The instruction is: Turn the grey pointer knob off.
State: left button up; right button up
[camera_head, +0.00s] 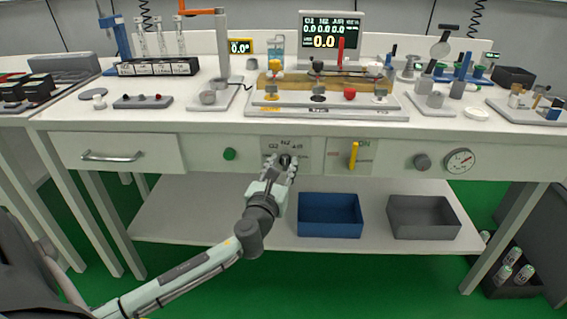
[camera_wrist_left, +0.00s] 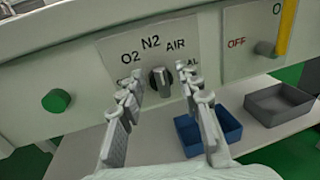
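The grey pointer knob (camera_wrist_left: 160,79) sits on a grey plate (camera_wrist_left: 118,47) on the bench's front panel. Its pale ridge stands about upright, below the labels N2 and AIR. O2 is at the upper left; the lower left label is mostly hidden by a finger, and one ending in "AL" is at the right. My left gripper (camera_wrist_left: 161,85) is open, with one finger on each side of the knob and visible gaps between. In the head view my left gripper (camera_head: 279,166) is in front of the plate and partly covers the knob. My right gripper is not in view.
A green button (camera_head: 229,154) is left of the plate. A yellow lever (camera_head: 353,154) on an OFF-marked plate is right of it. A dark knob (camera_head: 422,162) and a gauge (camera_head: 459,161) are farther right. Blue (camera_head: 330,230) and grey (camera_head: 424,233) bins stand on the shelf below.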

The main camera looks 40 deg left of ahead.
pick_arm(q)
jog(key=shift+w+a, duration=0.15)
jog(key=shift+w, duration=0.25)
jog(key=shift+c, duration=0.5)
grip_shut()
jog(key=shift+f, duration=0.1)
